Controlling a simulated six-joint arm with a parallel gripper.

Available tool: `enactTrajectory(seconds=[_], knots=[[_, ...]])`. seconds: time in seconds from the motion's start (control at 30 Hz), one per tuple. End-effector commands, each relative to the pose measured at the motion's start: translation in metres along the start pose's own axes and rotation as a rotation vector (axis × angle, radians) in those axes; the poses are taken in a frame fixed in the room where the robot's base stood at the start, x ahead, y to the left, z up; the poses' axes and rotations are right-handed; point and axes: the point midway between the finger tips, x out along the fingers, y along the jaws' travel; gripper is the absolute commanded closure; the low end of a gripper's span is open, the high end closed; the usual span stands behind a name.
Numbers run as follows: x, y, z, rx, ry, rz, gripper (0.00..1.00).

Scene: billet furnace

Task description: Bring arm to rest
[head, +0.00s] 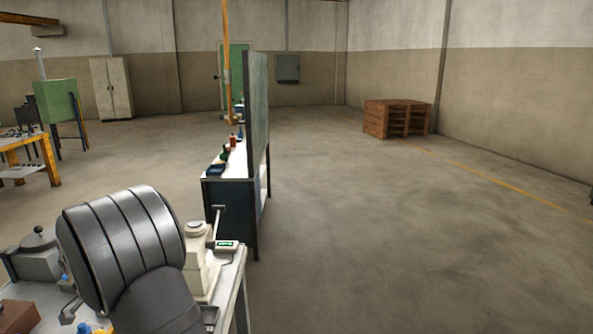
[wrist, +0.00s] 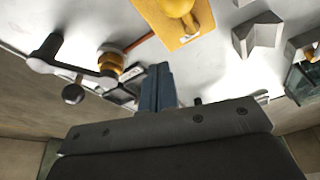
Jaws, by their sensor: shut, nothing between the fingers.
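My gripper (wrist: 157,88) shows in the wrist view as two blue-grey fingers pressed together, with nothing between them. The fingers point toward a pale work surface (wrist: 95,18) that carries several tools. No contact between the fingertips and any object is clear. In the head view my gripper cannot be made out.
In the wrist view, a yellow piece (wrist: 185,22), a grey angular block (wrist: 257,35) and a black-handled tool (wrist: 72,62) lie around the fingers. In the head view, a white instrument (head: 200,255) stands on the near bench.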

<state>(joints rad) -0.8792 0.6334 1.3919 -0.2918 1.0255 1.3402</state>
Motion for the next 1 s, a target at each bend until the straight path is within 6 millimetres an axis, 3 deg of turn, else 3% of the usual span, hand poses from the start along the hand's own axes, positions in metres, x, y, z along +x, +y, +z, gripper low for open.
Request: enactTrajectory(seconds=[0.7, 1.0], knots=[[0.012, -0.009, -0.019, -0.504, 0.038, -0.141, 1.00], [0.024, -0.025, -0.045, -0.497, 0.037, -0.139, 1.00]])
